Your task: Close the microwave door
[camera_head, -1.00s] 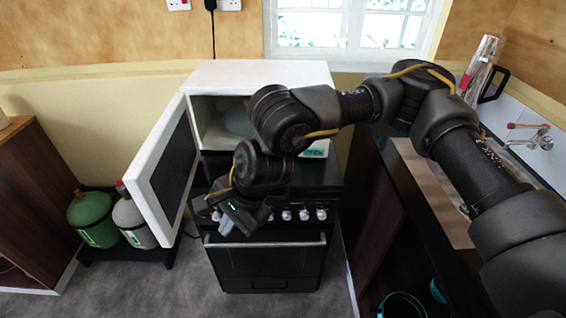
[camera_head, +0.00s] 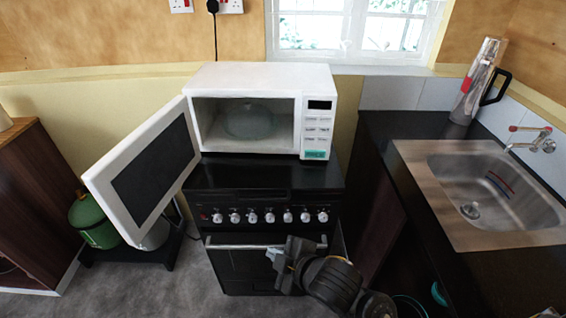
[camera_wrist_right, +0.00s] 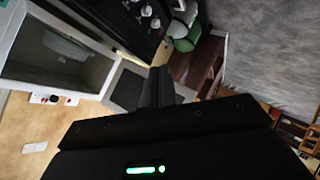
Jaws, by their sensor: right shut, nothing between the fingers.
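A white microwave (camera_head: 262,75) stands on the black stove, its front facing me. Its door (camera_head: 148,170) hangs wide open to the left, with a dark window panel. A glass dish or cover (camera_head: 247,121) shows inside the cavity. My right gripper (camera_head: 277,262) is low in front of the oven's front, right of the door and well apart from it. Its fingers are shut with nothing between them. In the right wrist view the gripper (camera_wrist_right: 160,88) points towards the open microwave (camera_wrist_right: 62,52) and its door (camera_wrist_right: 128,88). My left gripper is not in view.
The stove (camera_head: 265,180) has a row of knobs and an oven handle at its front. Green and grey gas cylinders (camera_head: 93,222) stand behind the door at left. A counter with a sink (camera_head: 490,190) lies right. A steel flask (camera_head: 478,80) stands at its back.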

